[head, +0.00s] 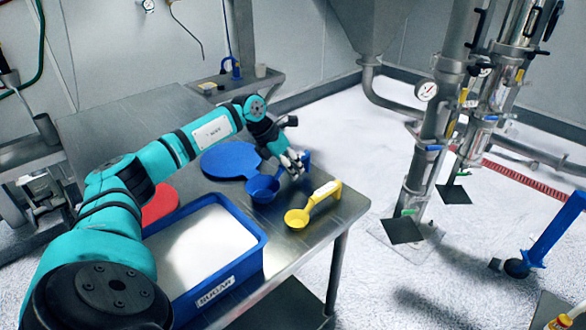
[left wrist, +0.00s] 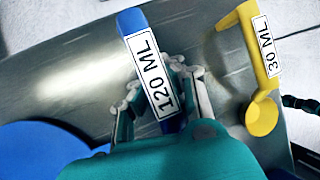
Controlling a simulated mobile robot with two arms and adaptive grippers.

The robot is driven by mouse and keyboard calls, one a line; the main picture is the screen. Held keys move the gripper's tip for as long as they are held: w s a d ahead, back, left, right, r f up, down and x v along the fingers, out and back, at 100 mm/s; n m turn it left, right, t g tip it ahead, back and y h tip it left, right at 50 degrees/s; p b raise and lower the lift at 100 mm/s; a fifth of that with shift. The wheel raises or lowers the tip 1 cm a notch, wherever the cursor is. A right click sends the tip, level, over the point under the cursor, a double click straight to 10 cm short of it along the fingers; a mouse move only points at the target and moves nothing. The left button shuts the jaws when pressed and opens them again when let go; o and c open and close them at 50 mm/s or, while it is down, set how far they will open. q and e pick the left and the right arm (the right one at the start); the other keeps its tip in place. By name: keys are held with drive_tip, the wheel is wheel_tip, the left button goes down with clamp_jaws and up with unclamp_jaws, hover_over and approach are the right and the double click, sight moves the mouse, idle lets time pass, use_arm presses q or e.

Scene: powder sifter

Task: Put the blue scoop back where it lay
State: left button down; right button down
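The blue scoop (head: 263,189) is at the table's right side, its bowl beside the blue round mat and its handle toward the back right. Its handle, labelled 120 ML (left wrist: 152,75), shows in the left wrist view. My left gripper (head: 293,163) is at this handle. In the left wrist view its fingers (left wrist: 158,84) lie close on both sides of the handle and appear shut on it. I cannot tell whether the bowl touches the table. My right gripper is in neither view.
A yellow scoop (head: 298,217) labelled 30 ML lies just in front of the blue one. A blue round mat (head: 228,158), a red mat (head: 160,203) and a blue bin (head: 258,257) of white powder are on the metal table (head: 340,212). Pipes (head: 430,150) stand right of it.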

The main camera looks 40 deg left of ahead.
use_arm(q)
drive_tip(key=shift+f, duration=0.45)
drive_tip(key=c, duration=1.4)
unclamp_jaws()
drive_tip(key=v, duration=1.2)
drive_tip(key=shift+r, duration=0.1)
